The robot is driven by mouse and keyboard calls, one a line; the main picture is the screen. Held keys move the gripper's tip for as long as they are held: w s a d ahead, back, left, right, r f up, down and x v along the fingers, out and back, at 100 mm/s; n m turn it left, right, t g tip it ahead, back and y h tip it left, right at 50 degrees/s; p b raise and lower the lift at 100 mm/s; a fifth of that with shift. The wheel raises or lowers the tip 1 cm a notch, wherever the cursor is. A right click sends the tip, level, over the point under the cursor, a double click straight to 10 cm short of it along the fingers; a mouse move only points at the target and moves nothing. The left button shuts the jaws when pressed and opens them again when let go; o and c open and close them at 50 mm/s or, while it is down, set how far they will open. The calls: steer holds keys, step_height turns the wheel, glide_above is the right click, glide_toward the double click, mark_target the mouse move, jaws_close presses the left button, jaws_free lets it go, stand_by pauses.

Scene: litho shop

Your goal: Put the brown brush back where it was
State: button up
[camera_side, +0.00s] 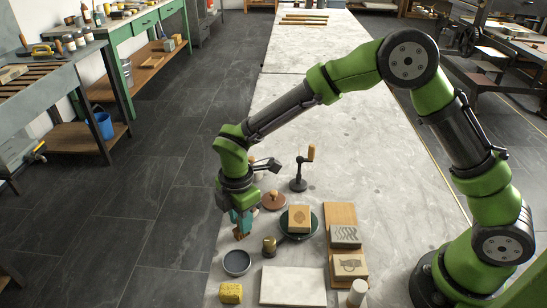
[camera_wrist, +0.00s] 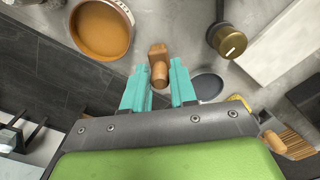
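The brown brush (camera_wrist: 158,72) lies between the two teal fingertips of my gripper (camera_wrist: 160,70) in the wrist view. Its handle fills most of the gap, so the gripper looks shut on it. A small brown end (camera_side: 239,235) shows below the fingers in the side view. My gripper (camera_side: 241,222) is low over the left edge of the pale stone table. It is above the dark round dish (camera_side: 237,262) in the picture, left of the brass-topped pot (camera_side: 269,246). The brush's bristles are not clear.
A brown round piece (camera_side: 273,201) and a dark stand with a wooden handle (camera_side: 299,180) are behind. A green round plate (camera_side: 288,232) bears a wooden block. A wooden board (camera_side: 340,213), white slab (camera_side: 293,286) and yellow sponge (camera_side: 230,293) are nearby.

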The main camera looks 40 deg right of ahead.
steer(key=shift+o, duration=1.3)
steer(key=shift+r, duration=0.1)
step_height(320, 180, up, 12)
steer(key=s+d+r+m+t, duration=0.3)
steer(key=s+d+r+m, duration=0.45)
steer(key=d+m, duration=0.2)
steer(key=s+d+r+m+t+y, duration=0.1)
steer(key=s+d+m+t, duration=0.3)
steer(key=s+d+m, duration=0.4)
steer(key=s+m+y, duration=0.1)
steer(key=s+m, duration=0.1)
steer(key=m, duration=0.2)
steer(key=shift+d+r+m, duration=0.25)
steer(key=shift+d+m, duration=0.05)
steer(key=shift+m, duration=0.05)
